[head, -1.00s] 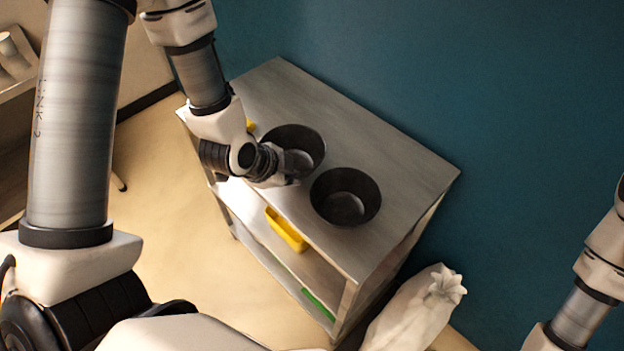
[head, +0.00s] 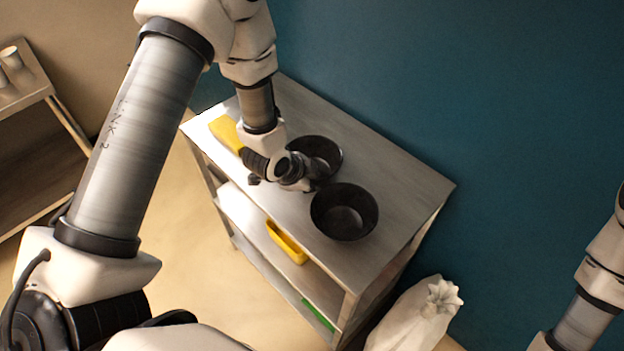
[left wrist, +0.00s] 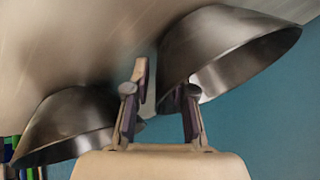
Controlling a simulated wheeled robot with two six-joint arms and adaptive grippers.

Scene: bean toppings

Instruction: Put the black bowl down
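Two black bowls stand on the top of a grey metal shelf unit (head: 385,165). The back bowl (head: 330,157) is partly hidden by my left gripper (head: 308,180); the front bowl (head: 344,212) stands close to it, nearer the front right. In the left wrist view, a bowl (left wrist: 235,40) is close at the upper right and the other bowl (left wrist: 70,125) is at the left. My left gripper (left wrist: 166,82) is open there, its fingers apart on either side of the nearer bowl's wall. The back bowl appears to rest on the top. My right gripper is outside the frames.
A yellow object (head: 226,132) lies on the shelf top behind my left wrist. A yellow bin (head: 286,243) and a green item (head: 318,314) are on lower shelves. A white sack-like object (head: 415,315) stands by the right end. A blue wall (head: 440,80) rises behind.

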